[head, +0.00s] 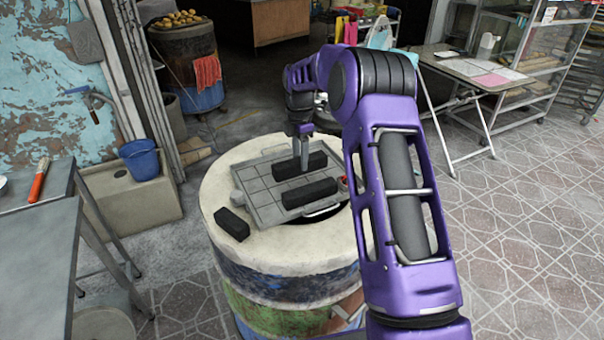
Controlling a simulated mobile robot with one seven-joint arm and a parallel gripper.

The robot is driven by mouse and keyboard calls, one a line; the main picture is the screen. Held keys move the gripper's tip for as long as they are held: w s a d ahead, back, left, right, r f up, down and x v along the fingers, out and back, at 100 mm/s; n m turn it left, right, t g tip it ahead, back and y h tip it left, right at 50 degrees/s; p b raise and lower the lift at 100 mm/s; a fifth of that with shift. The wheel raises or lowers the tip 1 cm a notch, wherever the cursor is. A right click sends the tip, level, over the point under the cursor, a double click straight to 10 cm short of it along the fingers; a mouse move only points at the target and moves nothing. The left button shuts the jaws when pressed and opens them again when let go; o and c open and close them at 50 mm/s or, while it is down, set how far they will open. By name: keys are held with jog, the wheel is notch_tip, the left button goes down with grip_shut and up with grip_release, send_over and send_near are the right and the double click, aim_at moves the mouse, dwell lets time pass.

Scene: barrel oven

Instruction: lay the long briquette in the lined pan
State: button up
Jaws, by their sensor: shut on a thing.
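My gripper (301,160) points down over the barrel oven and is shut on a long black briquette (317,160). That briquette is over the far part of the grey lined pan (262,213), which has a grid on its face. I cannot tell whether it touches the pan or hangs just above it. A second black briquette (310,193) lies on the near right part of the pan, roughly parallel to the held one. A third black briquette (231,224) lies outside the pan, on the oven's pale rim at the left.
The pan sits on top of the round barrel oven (290,258), beside a dark opening. A small red thing (343,183) is at the pan's right. A metal table (40,235) stands at left, with a blue bucket (139,158) behind it. Tiled floor is open at right.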

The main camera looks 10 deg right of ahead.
aim_at(300, 172)
jog(key=shift+f, duration=2.55)
jog(key=shift+f, duration=0.2)
jog(key=o, duration=0.8)
jog(key=shift+c, duration=0.2)
notch_tip(300, 172, up, 12)
jog(key=shift+r+p, duration=0.2)
jog(key=shift+p, duration=0.1)
